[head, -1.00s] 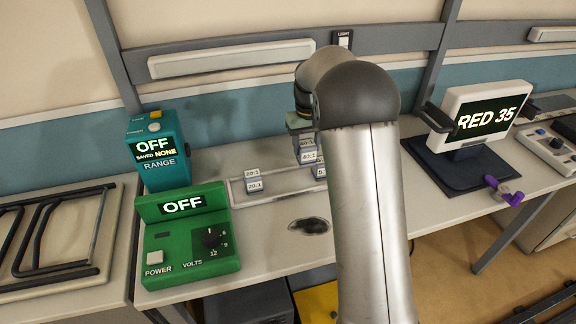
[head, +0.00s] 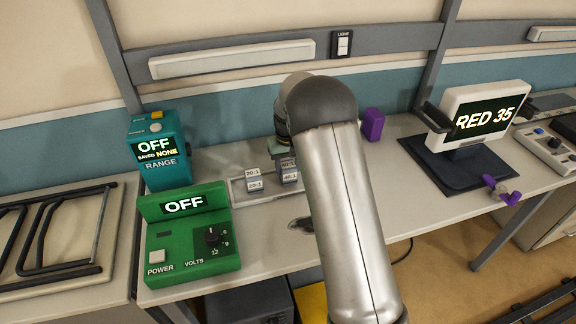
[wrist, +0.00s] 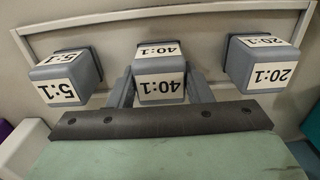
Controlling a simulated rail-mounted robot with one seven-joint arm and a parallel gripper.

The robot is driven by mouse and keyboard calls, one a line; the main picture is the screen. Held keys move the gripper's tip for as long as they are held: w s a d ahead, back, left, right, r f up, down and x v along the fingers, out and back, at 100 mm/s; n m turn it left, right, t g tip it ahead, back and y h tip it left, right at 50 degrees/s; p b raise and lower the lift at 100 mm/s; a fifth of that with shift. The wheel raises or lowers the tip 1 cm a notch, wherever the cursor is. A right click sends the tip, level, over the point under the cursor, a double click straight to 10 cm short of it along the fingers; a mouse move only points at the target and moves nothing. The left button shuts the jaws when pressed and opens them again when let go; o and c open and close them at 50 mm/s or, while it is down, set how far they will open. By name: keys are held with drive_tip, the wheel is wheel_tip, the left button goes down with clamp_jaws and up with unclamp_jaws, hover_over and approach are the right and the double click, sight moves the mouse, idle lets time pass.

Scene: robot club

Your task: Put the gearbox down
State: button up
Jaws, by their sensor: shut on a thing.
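My gripper (wrist: 160,92) is shut on the grey gearbox labelled 40:1 (wrist: 159,70), which shows between its two fingers in the wrist view. In the head view this gearbox (head: 290,179) is at the tray, right of the 20:1 gearbox (head: 254,185). The 20:1 gearbox also shows in the wrist view (wrist: 263,64), at the right, and a 5:1 gearbox (wrist: 65,77) is at the left, both apart from the held one. I cannot tell whether the held gearbox touches the tray (head: 238,191). My arm hides the tray's right part in the head view.
A green power supply (head: 190,250) and a teal range box (head: 158,150) stand left of the tray. A purple block (head: 373,124) stands behind my arm. A RED 35 screen (head: 487,118) stands at the right. Bench in front of the tray is mostly clear.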

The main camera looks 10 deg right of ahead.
sight(288, 165)
drive_tip(key=shift+f, duration=0.15)
drive_tip(key=o, duration=1.2)
drive_tip(key=shift+c, duration=0.2)
wheel_tip(288, 165, up, 12)
drive_tip(key=b, duration=0.1)
drive_tip(key=s+r, duration=0.2)
drive_tip(key=s, duration=0.8)
drive_tip(key=s+r, duration=0.3)
drive_tip(key=s, duration=0.7)
drive_tip(key=s+f, duration=0.2)
drive_tip(key=s, duration=0.6)
drive_tip(key=s+f, duration=0.3)
drive_tip(key=s, duration=0.6)
drive_tip(key=shift+s+a+f+m, duration=0.15)
drive_tip(key=shift+s+a+m, duration=0.15)
drive_tip(key=shift+a, duration=0.1)
